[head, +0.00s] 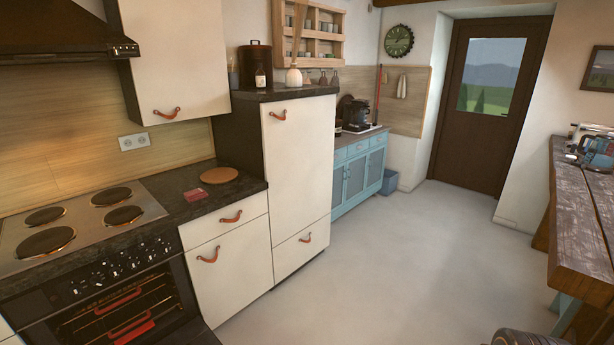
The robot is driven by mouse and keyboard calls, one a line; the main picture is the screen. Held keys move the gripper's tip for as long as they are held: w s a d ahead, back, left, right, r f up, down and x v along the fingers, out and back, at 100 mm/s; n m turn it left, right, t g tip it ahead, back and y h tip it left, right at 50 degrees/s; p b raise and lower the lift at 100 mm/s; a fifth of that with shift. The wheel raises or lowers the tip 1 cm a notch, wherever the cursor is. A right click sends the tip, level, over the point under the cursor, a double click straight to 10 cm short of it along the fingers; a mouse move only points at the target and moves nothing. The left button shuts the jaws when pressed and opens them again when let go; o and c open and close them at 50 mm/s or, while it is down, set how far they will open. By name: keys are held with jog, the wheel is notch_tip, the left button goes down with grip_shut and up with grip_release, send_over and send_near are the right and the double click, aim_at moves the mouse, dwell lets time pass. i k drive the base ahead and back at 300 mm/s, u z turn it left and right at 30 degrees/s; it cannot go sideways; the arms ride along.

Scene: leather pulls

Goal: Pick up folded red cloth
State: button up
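A small, flat, dark red item (195,194), which looks like the folded red cloth, lies on the dark countertop (250,186) right of the stove. It lies just left of and in front of a round brown board (219,175), close to the hob's right edge. Its folds are too small to make out. Another red piece (134,332) shows low in the oven (125,310); I cannot tell what it is. My gripper is not in view.
The hob (80,222) has several dark plates. A tall white cabinet (298,160) borders the counter on the right. A blue cabinet (358,172) stands farther back. A wooden table (577,215) is at the right. The grey floor between is clear.

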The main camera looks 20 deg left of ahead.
aim_at(196, 194)
jog(key=u, duration=0.05)
jog(key=i, duration=1.7)
jog(key=u, duration=0.75)
jog(key=i, duration=0.8)
jog(key=u, duration=1.7)
jog(key=i, duration=1.05)
jog(key=u, duration=0.7)
jog(key=i, duration=0.35)
jog(key=z, duration=0.05)
